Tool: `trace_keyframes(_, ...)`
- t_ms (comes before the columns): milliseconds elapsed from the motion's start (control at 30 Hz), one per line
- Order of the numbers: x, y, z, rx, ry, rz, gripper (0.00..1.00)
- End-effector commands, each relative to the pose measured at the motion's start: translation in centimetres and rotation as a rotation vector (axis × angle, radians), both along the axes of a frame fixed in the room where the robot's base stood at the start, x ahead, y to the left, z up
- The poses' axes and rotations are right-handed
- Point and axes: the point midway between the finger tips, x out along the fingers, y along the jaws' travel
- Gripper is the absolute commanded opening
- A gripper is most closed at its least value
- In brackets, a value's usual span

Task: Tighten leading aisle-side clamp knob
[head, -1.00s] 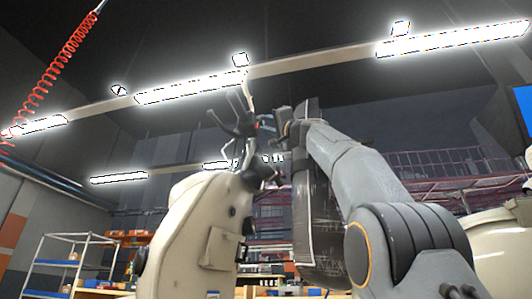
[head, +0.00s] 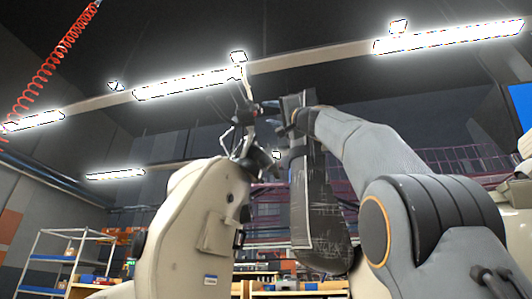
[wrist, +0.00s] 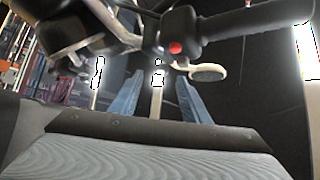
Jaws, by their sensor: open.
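No clamp knob can be made out in either view. A beige scooter-like body (head: 195,225) rises left of centre in the head view, with dark handlebar parts (head: 255,158) at its top. My gripper (head: 272,112) is high beside these parts, small and partly lost against them. In the wrist view my gripper (wrist: 158,95) shows two blue fingers spread apart, with nothing between them. A dark handlebar grip (wrist: 255,22) and a switch housing with a red button (wrist: 176,47) cross above the fingers. Contact between gripper and handlebar cannot be told.
A shelf rack (head: 50,265) stands at far left, and a red coiled hose (head: 45,80) hangs at upper left. Another pale body is cut off at the right edge. The conveyor and floor are out of view.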

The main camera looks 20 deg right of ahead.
Motion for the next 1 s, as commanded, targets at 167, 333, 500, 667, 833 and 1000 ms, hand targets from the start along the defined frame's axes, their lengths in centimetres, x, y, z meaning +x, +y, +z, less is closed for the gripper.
trace_keyframes(167,-1.4,-0.7,-1.5,-0.001,0.001,-0.001,0.42)
trace_keyframes(333,-2.1,-1.0,-2.1,-0.001,0.001,-0.001,0.42)
trace_keyframes(500,-2.4,-1.1,-2.1,0.000,0.000,0.000,0.42)
trace_keyframes(667,-2.4,-1.1,-2.1,0.000,0.000,0.000,0.42)
trace_keyframes(833,-2.0,-0.8,-2.5,-0.004,0.011,0.003,0.42)
trace_keyframes(1000,1.0,1.8,-5.9,-0.034,0.111,0.028,0.42)
